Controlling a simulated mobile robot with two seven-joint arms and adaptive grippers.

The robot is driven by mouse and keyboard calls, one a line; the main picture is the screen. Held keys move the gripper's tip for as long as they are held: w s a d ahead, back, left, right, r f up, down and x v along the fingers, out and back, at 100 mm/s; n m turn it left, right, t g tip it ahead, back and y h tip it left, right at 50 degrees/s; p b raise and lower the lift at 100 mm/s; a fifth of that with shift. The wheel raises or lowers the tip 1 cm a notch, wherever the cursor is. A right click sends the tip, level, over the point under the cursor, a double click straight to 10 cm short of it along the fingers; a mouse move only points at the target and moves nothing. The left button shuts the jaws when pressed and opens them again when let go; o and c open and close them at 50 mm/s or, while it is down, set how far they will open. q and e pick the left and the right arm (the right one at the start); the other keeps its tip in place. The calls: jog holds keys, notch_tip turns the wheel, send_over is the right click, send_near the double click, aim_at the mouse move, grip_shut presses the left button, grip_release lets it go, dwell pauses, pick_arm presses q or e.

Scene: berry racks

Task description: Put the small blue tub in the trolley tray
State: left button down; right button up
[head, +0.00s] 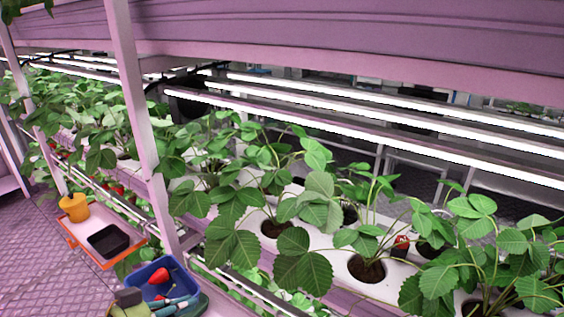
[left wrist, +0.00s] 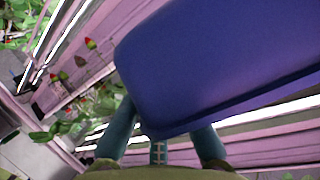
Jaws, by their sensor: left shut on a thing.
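The small blue tub (head: 142,274) is at the bottom left of the head view, held up in front of the rack. Red fruit (head: 160,276) shows in it. My left gripper (head: 174,304) is shut on the tub's near side. In the left wrist view, the tub (left wrist: 215,60) fills the upper right, and the teal fingers of my left gripper (left wrist: 162,132) reach up to its edge. The trolley tray (head: 77,241), with an orange rim, is beyond the tub, up and to the left. My right gripper is not in view.
A black container (head: 108,240) and an orange pot (head: 73,207) stand on the trolley tray. A rack post (head: 140,120) rises just right of the tray. Strawberry plants in a white gutter (head: 310,240) run along the right. Open floor (head: 40,275) lies left of the tray.

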pick_arm(q)
jog(key=s+d+r+m+g+h, duration=0.1)
jog(key=s+r+m+g+h, duration=0.1)
jog(key=s+r, duration=0.2)
jog(key=shift+s+m, duration=0.3)
jog(key=shift+s, duration=0.65)
jog(key=shift+d+r, duration=0.15)
